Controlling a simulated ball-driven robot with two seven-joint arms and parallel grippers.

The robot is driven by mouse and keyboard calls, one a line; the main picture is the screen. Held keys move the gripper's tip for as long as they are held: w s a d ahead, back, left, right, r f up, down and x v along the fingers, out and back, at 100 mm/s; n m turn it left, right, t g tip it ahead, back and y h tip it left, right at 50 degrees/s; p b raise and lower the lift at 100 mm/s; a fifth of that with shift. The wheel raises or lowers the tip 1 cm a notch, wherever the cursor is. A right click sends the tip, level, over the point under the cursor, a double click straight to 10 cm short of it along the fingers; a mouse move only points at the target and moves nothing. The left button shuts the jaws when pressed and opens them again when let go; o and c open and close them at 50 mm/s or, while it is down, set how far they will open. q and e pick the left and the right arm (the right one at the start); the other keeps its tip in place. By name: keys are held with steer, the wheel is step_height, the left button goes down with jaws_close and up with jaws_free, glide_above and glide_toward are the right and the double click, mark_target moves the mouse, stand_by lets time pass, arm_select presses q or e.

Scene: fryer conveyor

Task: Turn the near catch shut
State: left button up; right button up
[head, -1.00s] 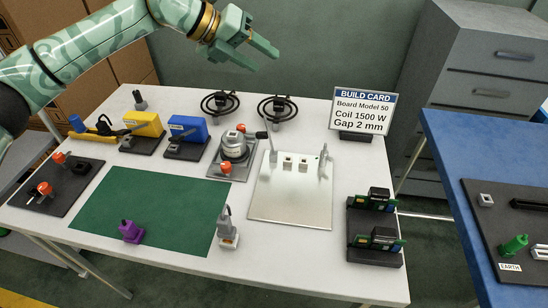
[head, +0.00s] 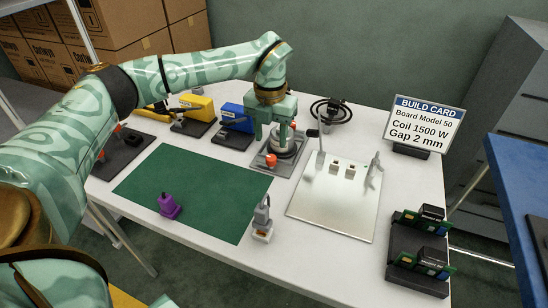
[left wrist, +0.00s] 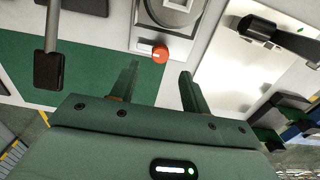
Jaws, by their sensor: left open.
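The near catch has an orange-red knob (head: 270,161) at the front edge of a grey base plate (head: 257,163). It also shows in the left wrist view as an orange knob (left wrist: 152,51), beyond my fingertips. A round silver part (head: 285,148) sits on the plate behind it, partly hidden by my gripper. A second red knob (head: 293,124) shows at the back. My left gripper (head: 271,141) is open, pointing down above the plate, with its fingers apart and nothing between them. I cannot tell how far the near catch is turned. My right gripper is out of view.
A green mat (head: 195,195) with a purple block (head: 169,206) lies in front. A grey-white tool (head: 262,222) stands at its right edge. A silver plate (head: 330,205) with upright posts is to the right. Blue (head: 236,118) and yellow (head: 195,107) blocks stand left.

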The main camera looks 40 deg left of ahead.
mark_target(271, 157)
arm_select(q)
step_height(271, 157, down, 6)
steer(key=shift+f+b, duration=0.25)
steer(key=shift+b, duration=0.75)
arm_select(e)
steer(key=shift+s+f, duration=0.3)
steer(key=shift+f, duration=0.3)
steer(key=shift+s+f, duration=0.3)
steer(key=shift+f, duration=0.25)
arm_select(q)
steer(key=shift+r, duration=0.1)
steer(key=c, duration=1)
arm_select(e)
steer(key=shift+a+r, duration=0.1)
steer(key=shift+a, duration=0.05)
